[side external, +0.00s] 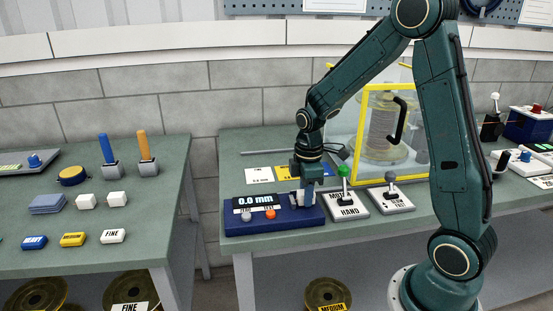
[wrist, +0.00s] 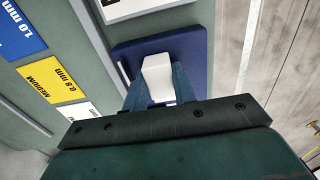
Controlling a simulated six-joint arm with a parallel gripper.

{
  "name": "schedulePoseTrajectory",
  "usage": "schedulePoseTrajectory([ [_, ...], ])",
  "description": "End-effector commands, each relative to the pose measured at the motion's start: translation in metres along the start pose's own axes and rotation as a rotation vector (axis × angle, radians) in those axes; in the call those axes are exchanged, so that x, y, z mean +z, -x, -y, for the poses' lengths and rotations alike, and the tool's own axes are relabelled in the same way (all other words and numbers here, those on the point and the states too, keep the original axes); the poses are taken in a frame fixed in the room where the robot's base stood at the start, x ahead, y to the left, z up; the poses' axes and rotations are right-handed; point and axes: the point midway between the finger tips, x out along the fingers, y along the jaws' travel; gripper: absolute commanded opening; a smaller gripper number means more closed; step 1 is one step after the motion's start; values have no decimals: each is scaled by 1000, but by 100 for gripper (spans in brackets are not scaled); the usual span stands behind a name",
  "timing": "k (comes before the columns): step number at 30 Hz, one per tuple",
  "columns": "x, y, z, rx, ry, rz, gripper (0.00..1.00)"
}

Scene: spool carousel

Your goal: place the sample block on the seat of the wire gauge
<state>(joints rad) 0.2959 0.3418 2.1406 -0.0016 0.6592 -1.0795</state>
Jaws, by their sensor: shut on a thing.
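The wire gauge (side external: 282,222) is a dark blue box on the right-hand bench, with a display reading 0.0 mm and small buttons in front. Its blue top also shows in the wrist view (wrist: 193,48). My gripper (side external: 306,194) points down over the right end of the gauge. In the wrist view my gripper (wrist: 158,88) is shut on a white sample block (wrist: 157,70), with one finger on each side. The block is over the blue top. The seat is hidden beneath it, and I cannot tell whether the block touches it.
A hand-mode panel with a green lever (side external: 344,186) and another lever panel (side external: 390,196) stand close right of the gauge. A yellow-framed enclosure (side external: 358,150) stands behind. Labelled cards lie behind the gauge. The left bench (side external: 60,251) holds several small blocks.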

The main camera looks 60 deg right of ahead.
Motion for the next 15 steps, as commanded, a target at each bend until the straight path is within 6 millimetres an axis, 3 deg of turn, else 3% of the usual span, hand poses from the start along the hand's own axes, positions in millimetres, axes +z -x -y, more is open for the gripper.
schedulePoseTrajectory([
  [4, 0, -3, 0, -1, 0, 1, 5],
  [5, 0, -3, 0, -1, 0, 0, 32],
  [7, 0, -3, 0, -1, 0, 0, 46],
  [15, 0, -3, 0, 0, 0, 0, 48],
])
